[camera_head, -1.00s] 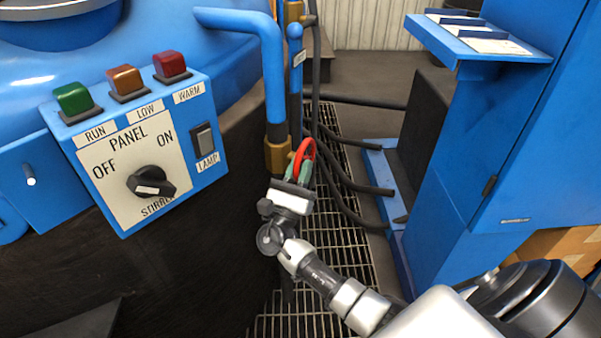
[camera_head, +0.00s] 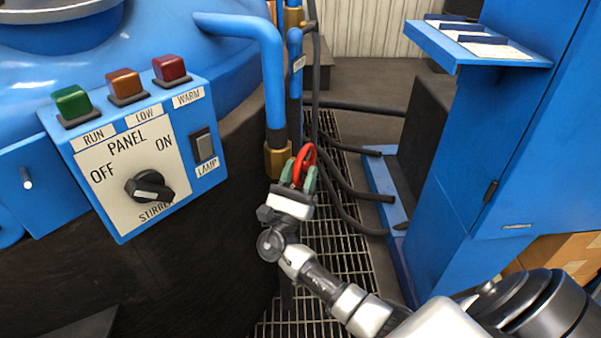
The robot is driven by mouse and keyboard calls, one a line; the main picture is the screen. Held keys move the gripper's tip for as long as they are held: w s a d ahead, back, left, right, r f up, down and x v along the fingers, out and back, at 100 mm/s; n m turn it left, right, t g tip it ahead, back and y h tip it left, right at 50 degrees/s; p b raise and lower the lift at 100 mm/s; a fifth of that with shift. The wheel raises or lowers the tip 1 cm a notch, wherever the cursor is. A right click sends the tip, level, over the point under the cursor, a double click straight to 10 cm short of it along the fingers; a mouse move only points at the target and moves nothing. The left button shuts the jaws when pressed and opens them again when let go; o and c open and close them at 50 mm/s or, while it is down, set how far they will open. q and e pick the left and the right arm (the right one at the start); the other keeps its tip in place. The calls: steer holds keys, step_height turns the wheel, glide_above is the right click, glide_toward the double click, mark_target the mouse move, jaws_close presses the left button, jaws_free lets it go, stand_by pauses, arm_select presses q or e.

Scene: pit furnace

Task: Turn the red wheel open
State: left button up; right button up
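The red wheel (camera_head: 307,153) is a small ring on the brass valve fitting (camera_head: 277,161) at the foot of the blue pipe, seen partly edge-on. My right gripper (camera_head: 299,176) reaches up to it from below. Its two green-tipped fingers stand apart, one on either side of the wheel, with the lower part of the rim between them. I cannot tell whether either finger touches the rim. The fingers hide part of the wheel's lower side and hub. My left gripper is not in view.
A blue control panel (camera_head: 125,208) with a black knob (camera_head: 149,187) and coloured buttons is on the left. Dark hoses (camera_head: 345,177) run behind the wheel above a floor grating (camera_head: 345,238). A blue cabinet (camera_head: 480,150) stands at right.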

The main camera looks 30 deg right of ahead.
steer(key=shift+s+a+f, duration=0.1)
steer(key=shift+a+f, duration=0.1)
steer(key=shift+f, duration=0.05)
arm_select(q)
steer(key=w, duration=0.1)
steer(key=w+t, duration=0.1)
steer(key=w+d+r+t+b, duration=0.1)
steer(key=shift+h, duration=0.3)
arm_select(e)
steer(key=v, duration=1)
